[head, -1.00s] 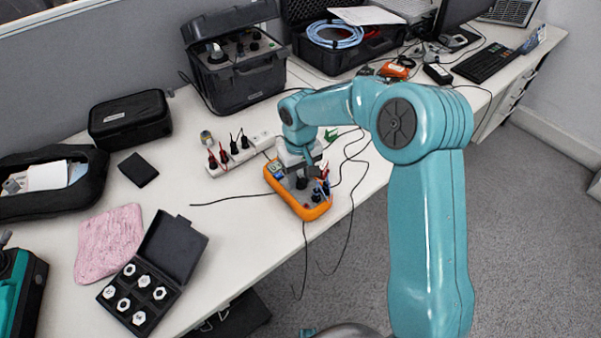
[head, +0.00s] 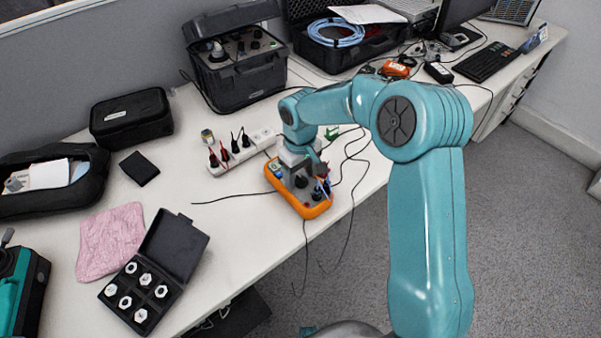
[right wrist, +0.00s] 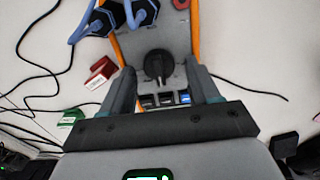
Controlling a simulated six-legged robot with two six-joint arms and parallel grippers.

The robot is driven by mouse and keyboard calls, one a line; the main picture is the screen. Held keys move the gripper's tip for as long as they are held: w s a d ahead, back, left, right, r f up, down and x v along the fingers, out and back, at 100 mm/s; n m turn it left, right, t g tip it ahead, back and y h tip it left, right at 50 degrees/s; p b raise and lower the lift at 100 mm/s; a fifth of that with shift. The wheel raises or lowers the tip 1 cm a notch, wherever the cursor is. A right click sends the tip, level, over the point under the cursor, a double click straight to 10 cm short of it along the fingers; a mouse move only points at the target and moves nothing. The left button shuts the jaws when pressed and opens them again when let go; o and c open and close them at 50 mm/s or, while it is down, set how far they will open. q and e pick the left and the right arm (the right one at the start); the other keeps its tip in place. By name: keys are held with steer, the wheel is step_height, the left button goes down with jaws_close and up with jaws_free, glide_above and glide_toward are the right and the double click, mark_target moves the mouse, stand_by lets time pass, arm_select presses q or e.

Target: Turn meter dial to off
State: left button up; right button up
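The orange-rimmed meter (head: 313,210) lies on the white table, under my right gripper (head: 305,175). In the right wrist view its grey face and black round dial (right wrist: 158,66) show clearly. My right gripper (right wrist: 163,80) is open there, one finger on each side of the dial, with visible gaps between fingers and dial. I cannot tell how far the fingertips are above the face. Blue-collared plugs (right wrist: 146,12) sit in the meter's face beyond the dial. My left gripper is not in view.
A white power strip (head: 262,140) with dark and red plugs lies left of the meter. Thin black cables run around the meter. Red (right wrist: 101,72) and green (right wrist: 78,113) clips lie beside it. An open black case (head: 172,250) stands front left.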

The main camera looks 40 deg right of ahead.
mark_target(300, 177)
step_height(300, 177, up, 16)
steer(key=p, duration=0.1)
steer(key=shift+r+p, duration=0.15)
steer(key=shift+p, duration=0.2)
stand_by(0.4)
